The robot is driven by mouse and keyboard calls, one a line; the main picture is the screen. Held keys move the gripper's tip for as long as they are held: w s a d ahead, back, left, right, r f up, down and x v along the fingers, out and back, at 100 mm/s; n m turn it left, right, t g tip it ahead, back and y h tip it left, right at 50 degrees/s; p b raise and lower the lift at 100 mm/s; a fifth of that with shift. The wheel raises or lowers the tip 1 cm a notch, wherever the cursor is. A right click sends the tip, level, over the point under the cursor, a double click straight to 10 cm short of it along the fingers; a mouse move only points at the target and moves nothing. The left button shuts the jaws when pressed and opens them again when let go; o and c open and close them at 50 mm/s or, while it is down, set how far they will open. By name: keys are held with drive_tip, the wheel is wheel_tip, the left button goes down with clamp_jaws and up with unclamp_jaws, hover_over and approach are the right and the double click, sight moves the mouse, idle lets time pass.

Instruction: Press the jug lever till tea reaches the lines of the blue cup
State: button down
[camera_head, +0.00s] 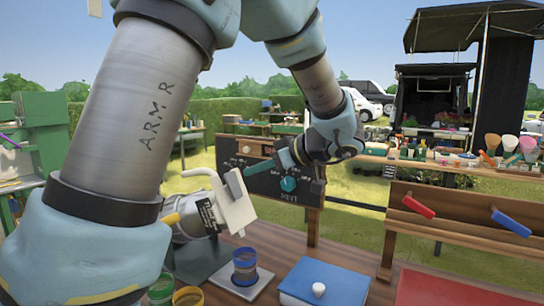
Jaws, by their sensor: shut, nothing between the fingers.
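The blue cup (245,271) stands upright on a grey plate (262,283) on the wooden table, with darker bands around it. Its tea level cannot be made out. Left of it is a silver jug (190,222) with a label, partly hidden behind my arm. A white curved piece and a pale flat plate (237,208), seemingly the lever, are at the jug's top right.
A green cup (161,290) and a yellow cup (188,296) stand front left. A blue box (324,284) with a white knob lies right of the plate. A dark panel (262,188) with a teal knob stands behind. A red mat (450,289) is at right.

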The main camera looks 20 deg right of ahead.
sight(233, 178)
drive_tip(key=shift+p+x, duration=0.8)
drive_tip(key=shift+x, duration=1.6)
drive_tip(key=shift+f+b, duration=0.1)
drive_tip(key=shift+b, duration=0.2)
